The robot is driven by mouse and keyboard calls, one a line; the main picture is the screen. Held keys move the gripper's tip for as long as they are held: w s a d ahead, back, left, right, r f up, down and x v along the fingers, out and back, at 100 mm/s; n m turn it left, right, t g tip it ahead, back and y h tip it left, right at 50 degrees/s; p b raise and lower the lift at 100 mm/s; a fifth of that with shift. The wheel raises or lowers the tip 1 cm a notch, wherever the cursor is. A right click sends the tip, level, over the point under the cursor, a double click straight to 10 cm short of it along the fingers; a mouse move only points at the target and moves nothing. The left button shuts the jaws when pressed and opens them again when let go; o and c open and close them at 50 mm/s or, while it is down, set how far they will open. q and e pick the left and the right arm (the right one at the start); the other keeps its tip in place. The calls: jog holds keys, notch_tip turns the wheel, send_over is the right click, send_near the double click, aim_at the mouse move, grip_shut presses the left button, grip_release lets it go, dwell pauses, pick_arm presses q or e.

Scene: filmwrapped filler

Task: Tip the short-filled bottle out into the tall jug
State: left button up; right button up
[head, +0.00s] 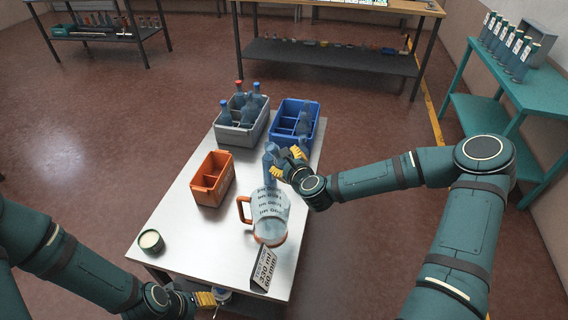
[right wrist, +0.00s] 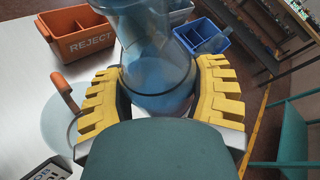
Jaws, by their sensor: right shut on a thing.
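My right gripper (head: 280,168) is shut on a clear bottle (head: 270,158) with blue liquid, above the table's right side. In the right wrist view the bottle (right wrist: 158,75) stands between the yellow fingers, with liquid in its near part. The tall jug (head: 270,214) is clear with dark markings, an orange handle and an orange base. It stands on the table, nearer to me than the held bottle. My left gripper (head: 212,299) is low at the table's near edge; its fingers are too small and partly hidden to read.
On the white table (head: 185,235) are an orange reject bin (head: 212,190), a grey crate (head: 232,136) with bottles, a blue crate (head: 284,112) with bottles, a green tin (head: 151,246) and a sign (head: 264,270) near the jug. A teal shelf (head: 530,80) with bottles stands right.

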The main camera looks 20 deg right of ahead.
jog(key=shift+w+d+f+n+t+h+b, duration=0.15)
jog(key=shift+d+n+t+b, duration=0.05)
jog(key=shift+d+n+b, duration=0.25)
jog(key=shift+w+d+f+n+t+h+b, duration=0.1)
jog(key=shift+d+f+n+t+h+b, duration=0.15)
jog(key=shift+n+b, duration=0.2)
jog(key=shift+d+f+n, duration=0.1)
jog(key=shift+d+n, duration=0.2)
jog(key=shift+w+d+f+n+b, duration=0.15)
jog(key=shift+n+b, duration=0.15)
jog(key=shift+b, duration=0.3)
jog(key=shift+d+h, duration=0.1)
jog(key=shift+h, duration=0.2)
jog(key=shift+f+t+b, duration=0.15)
jog(key=shift+t+b, duration=0.1)
jog(key=shift+b, duration=0.05)
jog(key=shift+w+d+f+n+t+h+b, duration=0.1)
jog(key=shift+d+f+n+t+h+b, duration=0.25)
jog(key=shift+n+b, duration=0.35)
jog(key=shift+d+f+n+t+h+b, duration=0.15)
jog(key=shift+f+n+b, duration=0.3)
jog(key=shift+n+b, duration=0.25)
jog(key=shift+d+f+n+b, duration=0.1)
jog(key=shift+f+n+b, duration=0.45)
jog(key=shift+b, duration=0.7)
jog(key=shift+f, duration=0.2)
